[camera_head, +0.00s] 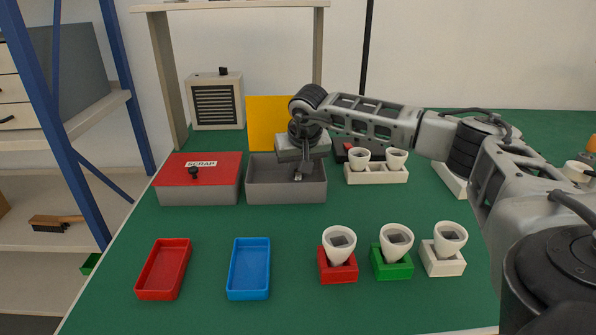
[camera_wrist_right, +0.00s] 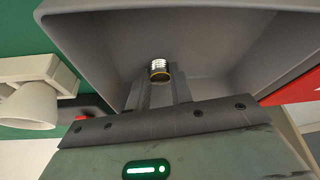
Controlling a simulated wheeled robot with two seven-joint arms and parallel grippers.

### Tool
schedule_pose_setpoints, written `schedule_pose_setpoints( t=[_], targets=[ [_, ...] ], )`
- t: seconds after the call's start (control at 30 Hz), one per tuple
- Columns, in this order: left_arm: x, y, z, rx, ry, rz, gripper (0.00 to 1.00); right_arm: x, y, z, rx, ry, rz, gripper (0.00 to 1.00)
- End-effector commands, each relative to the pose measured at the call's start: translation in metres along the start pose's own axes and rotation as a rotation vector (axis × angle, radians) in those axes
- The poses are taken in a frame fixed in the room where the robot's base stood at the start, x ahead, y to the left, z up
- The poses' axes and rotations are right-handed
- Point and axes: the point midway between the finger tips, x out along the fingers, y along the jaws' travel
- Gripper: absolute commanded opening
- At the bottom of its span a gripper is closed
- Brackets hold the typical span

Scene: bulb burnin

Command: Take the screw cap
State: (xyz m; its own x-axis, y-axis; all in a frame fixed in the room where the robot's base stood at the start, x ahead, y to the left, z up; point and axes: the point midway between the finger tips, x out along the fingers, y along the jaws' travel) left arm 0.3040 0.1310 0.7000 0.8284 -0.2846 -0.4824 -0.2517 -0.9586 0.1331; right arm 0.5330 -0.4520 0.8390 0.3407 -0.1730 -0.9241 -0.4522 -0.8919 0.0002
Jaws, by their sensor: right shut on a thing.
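My right gripper (camera_head: 298,174) reaches down into the open grey bin (camera_head: 262,194), fingers pointing downward. In the right wrist view it is shut on a small, shiny, threaded metal screw cap (camera_wrist_right: 159,68), held at the fingertips (camera_wrist_right: 160,78). The cap's threads face the bin's inside. In the head view the cap is only a tiny light spot at the fingertips (camera_head: 298,178). The gripper's body and the bin wall hide part of the bin's inside. My left gripper is not in view.
A red-lidded box labelled SCRAP (camera_head: 213,176) stands left of the bin. A yellow panel (camera_head: 268,121) is behind it. A white rack with white cups (camera_head: 380,176) is to the right. Red (camera_head: 146,293) and blue (camera_head: 247,294) trays and several cups in holders (camera_head: 396,240) stand in front.

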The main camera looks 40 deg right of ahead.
Motion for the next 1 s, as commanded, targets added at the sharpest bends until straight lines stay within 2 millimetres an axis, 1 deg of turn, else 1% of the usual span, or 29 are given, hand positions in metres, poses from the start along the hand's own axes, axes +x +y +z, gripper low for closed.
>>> schedule_pose_setpoints(
  t=[0.17,0.27,0.33,0.47,0.5,0.63,0.7,0.8,1.0],
  targets=[
    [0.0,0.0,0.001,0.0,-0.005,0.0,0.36,-0.01,0.0,-0.005,0.001,0.002,-0.001,0.01],
    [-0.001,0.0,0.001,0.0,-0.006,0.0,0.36,-0.022,0.0,-0.01,0.001,0.003,-0.002,0.01],
    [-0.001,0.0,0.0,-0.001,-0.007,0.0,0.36,-0.035,-0.001,-0.013,-0.001,0.004,-0.003,0.01],
    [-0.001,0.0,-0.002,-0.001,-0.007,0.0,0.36,-0.065,-0.006,-0.002,-0.003,0.004,-0.002,0.01],
    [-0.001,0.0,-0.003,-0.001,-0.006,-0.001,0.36,-0.076,-0.007,0.001,-0.004,0.005,-0.003,0.01],
    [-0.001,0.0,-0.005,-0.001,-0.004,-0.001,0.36,-0.108,-0.012,0.011,-0.003,0.005,-0.002,0.01],
    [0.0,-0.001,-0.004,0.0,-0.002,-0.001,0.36,-0.118,-0.016,0.026,-0.005,0.003,-0.001,0.01],
    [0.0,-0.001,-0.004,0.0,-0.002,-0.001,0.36,-0.135,-0.021,0.041,-0.004,0.003,0.0,0.01],
    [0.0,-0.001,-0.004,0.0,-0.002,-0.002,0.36,-0.158,-0.028,0.063,-0.002,0.003,-0.001,0.01]
  ],
)
